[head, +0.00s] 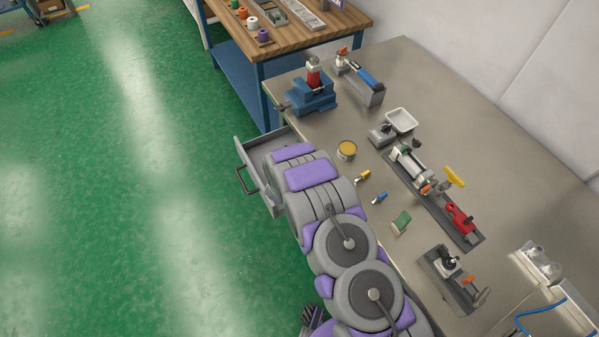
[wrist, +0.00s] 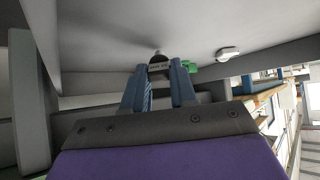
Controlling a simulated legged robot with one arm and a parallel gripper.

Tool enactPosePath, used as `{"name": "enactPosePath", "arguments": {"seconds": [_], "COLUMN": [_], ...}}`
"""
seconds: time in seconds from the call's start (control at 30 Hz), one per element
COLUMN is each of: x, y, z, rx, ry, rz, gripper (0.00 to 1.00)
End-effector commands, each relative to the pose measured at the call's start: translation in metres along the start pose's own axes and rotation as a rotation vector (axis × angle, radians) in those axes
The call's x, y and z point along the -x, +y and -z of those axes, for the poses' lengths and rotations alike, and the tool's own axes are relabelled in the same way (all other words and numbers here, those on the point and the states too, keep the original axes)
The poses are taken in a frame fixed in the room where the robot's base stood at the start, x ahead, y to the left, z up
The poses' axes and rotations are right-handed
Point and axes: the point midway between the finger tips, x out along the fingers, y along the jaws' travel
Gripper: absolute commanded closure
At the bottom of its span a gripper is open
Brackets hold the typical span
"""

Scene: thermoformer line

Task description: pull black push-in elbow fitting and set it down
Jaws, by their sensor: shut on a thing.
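My gripper (wrist: 160,78) shows in the wrist view, with its two blue fingers closed on a small dark piece, the black elbow fitting (wrist: 159,60). A pale band crosses the side of the fitting. The fingers cover part of it, and I cannot tell whether it touches the grey surface behind it. In the head view my own arm hides the gripper and the fitting; the arm ends over the open grey drawer (head: 250,171) at the bench's left edge.
A green piece (wrist: 190,67) is close beside the right finger, and a white piece (wrist: 228,54) lies farther right. The bench (head: 330,132) carries a blue vise (head: 311,97), a yellow-topped tin (head: 346,149), a white tray (head: 401,120) and a red clamp (head: 459,219). Green floor is open at left.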

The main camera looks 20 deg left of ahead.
Motion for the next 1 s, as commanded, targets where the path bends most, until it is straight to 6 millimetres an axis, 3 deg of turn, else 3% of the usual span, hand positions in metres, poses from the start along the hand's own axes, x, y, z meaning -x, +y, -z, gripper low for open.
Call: {"name": "enactPosePath", "arguments": {"seconds": [0.3,0.33,0.63,1.0], "x": [-0.0034,-0.0034,-0.0024,0.0048], "y": [-0.0054,-0.0055,-0.0022,-0.004], "z": [-0.0033,-0.0033,-0.002,-0.0024], "rx": [0.005,0.006,0.002,0.004], "ry": [0.001,0.001,0.0,-0.001], "rz": [-0.004,-0.004,-0.002,-0.002], "gripper": [1.0,0.71,0.44,0.44]}}
